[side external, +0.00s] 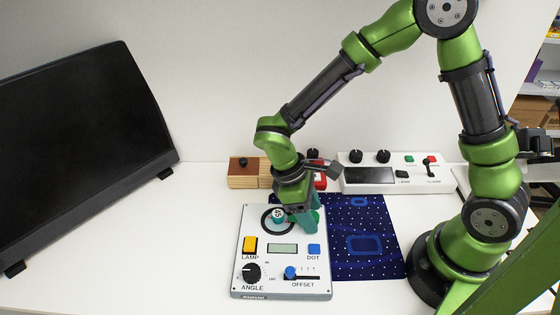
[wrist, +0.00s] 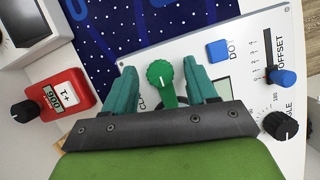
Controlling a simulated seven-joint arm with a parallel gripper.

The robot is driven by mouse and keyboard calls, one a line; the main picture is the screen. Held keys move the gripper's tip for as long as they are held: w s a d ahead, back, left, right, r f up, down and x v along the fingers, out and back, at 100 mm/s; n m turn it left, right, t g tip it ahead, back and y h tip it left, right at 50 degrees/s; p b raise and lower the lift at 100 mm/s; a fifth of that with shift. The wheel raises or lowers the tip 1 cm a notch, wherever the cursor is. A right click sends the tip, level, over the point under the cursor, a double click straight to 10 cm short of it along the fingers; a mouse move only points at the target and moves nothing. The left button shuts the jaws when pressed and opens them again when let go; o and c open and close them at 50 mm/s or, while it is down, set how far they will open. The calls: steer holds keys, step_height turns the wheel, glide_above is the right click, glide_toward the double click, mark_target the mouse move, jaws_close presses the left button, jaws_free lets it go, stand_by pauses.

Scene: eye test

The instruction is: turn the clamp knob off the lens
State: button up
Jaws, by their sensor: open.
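The green clamp knob (wrist: 160,74) is on the white panel (side external: 240,215), with a label starting "CL" beside it. In the wrist view its arm points down toward the dark lens ring. In the side view only a sliver of the knob (side external: 321,215) shows at the panel's upper right. The lens ring (side external: 264,222) has a teal disc (side external: 278,216) with a white mark inside it. My gripper (wrist: 160,68) is open, its teal fingers on either side of the knob. I cannot tell whether they touch it. The side view shows my gripper (side external: 306,224) low over the panel.
The panel also has a yellow LAMP button (side external: 250,244), blue DOT button (side external: 314,249), black ANGLE knob (side external: 251,272) and blue OFFSET slider (side external: 290,272). Behind are a wooden box (side external: 243,177), a red counter (wrist: 62,97) and a white control box (side external: 402,185). A blue mat (side external: 365,215) lies right.

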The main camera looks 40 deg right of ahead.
steer(key=c, duration=1.1)
steer(key=shift+o, duration=0.2)
steer(key=shift+n, duration=0.4)
steer(key=n+t+h, duration=0.1)
steer(key=n, duration=0.2)
steer(key=shift+s+a+n, duration=0.1)
steer(key=shift+n, duration=0.2)
steer(key=n, duration=0.2)
steer(key=n+t, duration=0.1)
steer(key=n, duration=0.1)
steer(key=shift+s+t+h, duration=0.1)
steer(key=shift+t+h, duration=0.2)
steer(key=n, duration=0.2)
steer(key=n+t, duration=0.1)
steer(key=n, duration=0.2)
steer(key=shift+s+t, duration=0.15)
steer(key=shift+t, duration=0.15)
steer(key=shift+n+t, duration=0.8)
steer(key=shift+n, duration=1.3)
